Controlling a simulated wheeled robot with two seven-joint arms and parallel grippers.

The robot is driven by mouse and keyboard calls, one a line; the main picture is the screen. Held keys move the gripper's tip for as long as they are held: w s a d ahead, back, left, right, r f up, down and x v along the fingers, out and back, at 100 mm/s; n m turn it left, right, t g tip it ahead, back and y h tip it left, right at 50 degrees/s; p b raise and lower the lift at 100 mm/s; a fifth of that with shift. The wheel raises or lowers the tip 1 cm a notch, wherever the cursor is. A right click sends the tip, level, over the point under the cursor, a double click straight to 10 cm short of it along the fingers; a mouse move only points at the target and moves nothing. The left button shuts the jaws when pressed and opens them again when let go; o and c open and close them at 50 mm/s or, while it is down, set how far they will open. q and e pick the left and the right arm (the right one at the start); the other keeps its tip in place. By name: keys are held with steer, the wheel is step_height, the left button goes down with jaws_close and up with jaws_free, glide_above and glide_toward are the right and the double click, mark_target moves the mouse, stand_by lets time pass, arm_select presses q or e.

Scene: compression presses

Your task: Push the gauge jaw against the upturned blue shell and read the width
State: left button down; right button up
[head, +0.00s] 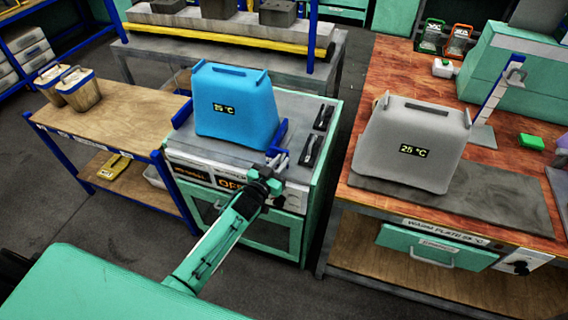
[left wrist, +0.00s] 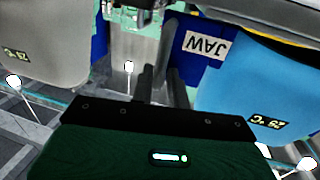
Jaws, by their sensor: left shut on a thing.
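The upturned blue shell (head: 235,105) stands on the gauge's grey top, with a small temperature label on its front. The blue gauge jaw (head: 277,138) stands at the shell's right side; in the left wrist view the jaw (left wrist: 190,70) carries a JAW label beside the blue shell (left wrist: 255,85). I cannot tell whether jaw and shell touch. My left gripper (head: 278,160) is at the front of the jaw, shut on it; its dark fingers (left wrist: 160,90) show in the left wrist view. The gauge display (head: 231,184) shows orange letters starting OFF, partly hidden by my arm. My right gripper is out of view.
A grey shell (head: 410,140) marked 25 °C stands on a warm plate (head: 500,205) at right. A wooden bench (head: 115,125) with two wooden containers stands at left. Black handles (head: 312,149) lie on the gauge top's right side. A press table (head: 220,55) stands behind.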

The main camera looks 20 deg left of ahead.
arm_select(q)
steer(key=a, duration=0.7)
steer(key=shift+w+a+f, duration=0.1)
steer(key=shift+a+f, duration=0.05)
steer(key=shift+a, duration=0.05)
steer(key=c, duration=1.6)
jaws_free()
steer(key=b+v, duration=0.2)
steer(key=v, duration=1.2)
